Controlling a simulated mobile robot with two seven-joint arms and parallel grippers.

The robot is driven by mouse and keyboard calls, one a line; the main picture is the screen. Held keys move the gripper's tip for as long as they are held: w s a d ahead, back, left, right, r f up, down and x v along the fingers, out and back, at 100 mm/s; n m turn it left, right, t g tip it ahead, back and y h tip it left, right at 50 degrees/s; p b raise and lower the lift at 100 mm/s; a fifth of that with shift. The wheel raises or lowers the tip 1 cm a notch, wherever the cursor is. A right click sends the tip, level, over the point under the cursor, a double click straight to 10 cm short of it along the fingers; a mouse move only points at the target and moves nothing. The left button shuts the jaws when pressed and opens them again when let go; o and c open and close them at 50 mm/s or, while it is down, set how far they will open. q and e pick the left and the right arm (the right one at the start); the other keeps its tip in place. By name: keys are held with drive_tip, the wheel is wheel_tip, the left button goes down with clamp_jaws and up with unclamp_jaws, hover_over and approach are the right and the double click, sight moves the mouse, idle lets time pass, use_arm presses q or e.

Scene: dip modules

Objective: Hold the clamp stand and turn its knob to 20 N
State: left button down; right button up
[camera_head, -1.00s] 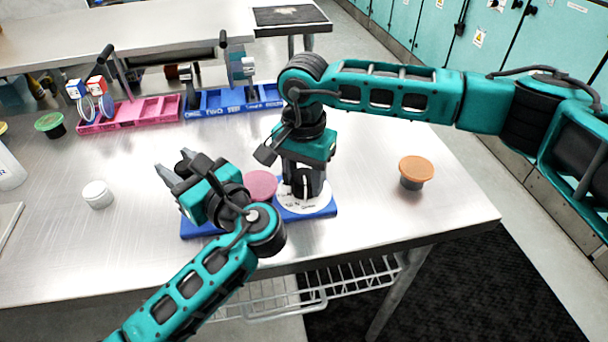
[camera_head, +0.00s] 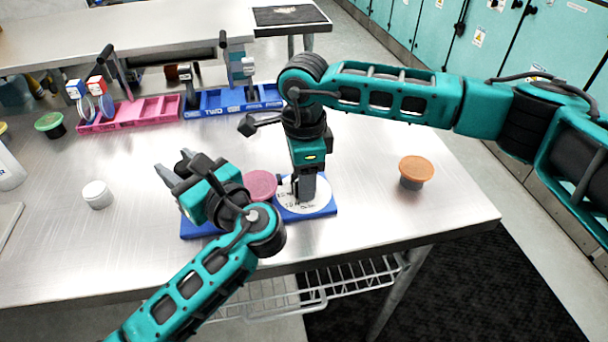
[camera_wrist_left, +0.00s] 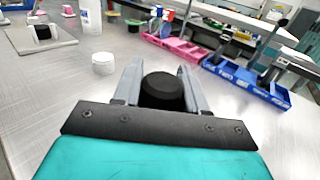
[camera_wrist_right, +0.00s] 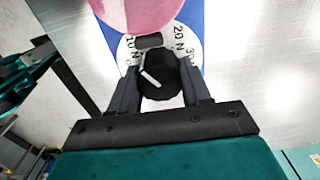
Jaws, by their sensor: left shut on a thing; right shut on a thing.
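The clamp stand has a blue base (camera_head: 331,207), a pink disc (camera_head: 261,184) and a white dial (camera_head: 318,203). My left gripper (camera_head: 176,166) is shut on a black round-topped part, seen between its fingers in the left wrist view (camera_wrist_left: 163,91). My right gripper (camera_head: 307,198) points down over the dial, shut on the black knob (camera_wrist_right: 160,76). In the right wrist view the dial shows 10 N and 20 N, with part of a 30. The knob's white line slants toward the upper left, on the 10 N side. A small black block (camera_wrist_right: 148,42) lies between 10 N and 20 N.
An orange-topped cup (camera_head: 416,172) stands right of the stand. A white jar (camera_head: 97,194) and a green-lidded cup (camera_head: 50,124) are at left. Pink (camera_head: 130,115) and blue (camera_head: 232,101) trays stand at the back. The steel table (camera_head: 390,245) is clear around the orange cup.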

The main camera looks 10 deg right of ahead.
drive_tip(key=m, duration=0.4)
drive_tip(key=shift+m, duration=0.3)
drive_tip(key=m, duration=0.3)
drive_tip(key=shift+m, duration=0.4)
drive_tip(key=m, duration=0.3)
drive_tip(key=shift+m, duration=2)
drive_tip(key=o, duration=1.1)
